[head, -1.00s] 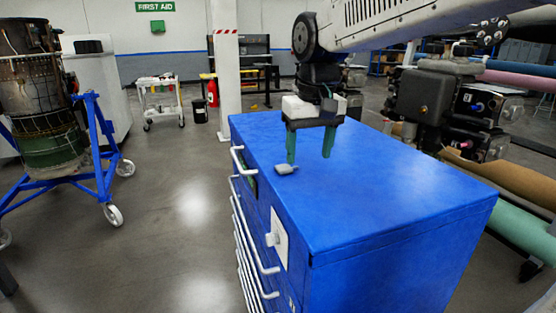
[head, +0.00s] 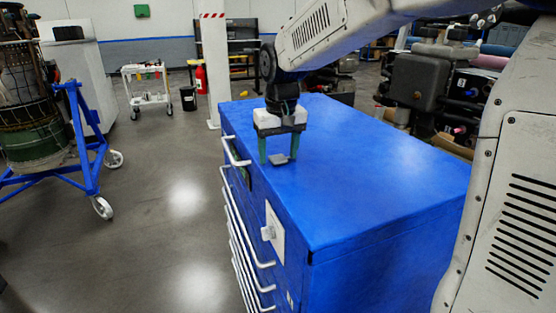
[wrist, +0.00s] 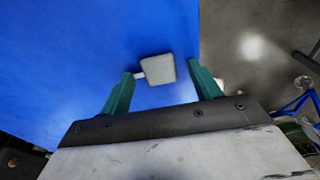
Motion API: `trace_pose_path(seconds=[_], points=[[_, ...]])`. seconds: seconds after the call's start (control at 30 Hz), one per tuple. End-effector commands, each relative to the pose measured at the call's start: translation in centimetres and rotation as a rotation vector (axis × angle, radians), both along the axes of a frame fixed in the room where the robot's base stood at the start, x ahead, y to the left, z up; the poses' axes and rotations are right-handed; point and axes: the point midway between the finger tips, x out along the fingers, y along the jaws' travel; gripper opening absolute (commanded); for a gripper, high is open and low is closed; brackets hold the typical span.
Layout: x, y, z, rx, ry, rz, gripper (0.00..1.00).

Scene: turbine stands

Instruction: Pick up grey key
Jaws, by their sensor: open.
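The grey key (head: 280,160) lies flat on the blue top of the tool cabinet (head: 370,190), near its left edge. In the wrist view the key (wrist: 158,69) shows a squarish grey head, with a short thin shank pointing left towards the left fingertip. My gripper (head: 278,157) is open and points down, its two green fingers either side of the key in the head view. In the wrist view the gripper (wrist: 161,75) has one fingertip on each side of the key, with blue surface showing at the right. Contact with the left finger cannot be told.
White drawer handles (head: 236,152) run down the cabinet's left side. The rest of its top is clear. A blue wheeled stand (head: 85,140) holds an engine part at the left. A white cart (head: 148,90) and a white pillar (head: 214,70) stand behind.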

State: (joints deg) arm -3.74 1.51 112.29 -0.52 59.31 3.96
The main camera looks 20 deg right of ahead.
Motion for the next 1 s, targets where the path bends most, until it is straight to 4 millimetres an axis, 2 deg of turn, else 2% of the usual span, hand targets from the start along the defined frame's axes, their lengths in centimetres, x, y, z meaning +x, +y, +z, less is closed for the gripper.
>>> trace_pose_path(seconds=[0.17,0.4,0.77,1.0], points=[[0.0,0.0,0.0,0.0,0.0,0.0,0.63],[0.0,0.0,0.0,0.0,0.0,0.0,0.0],[0.0,0.0,0.4,0.0,-0.001,0.0,0.0],[0.1,0.0,2.7,0.0,-0.004,0.0,0.0]])
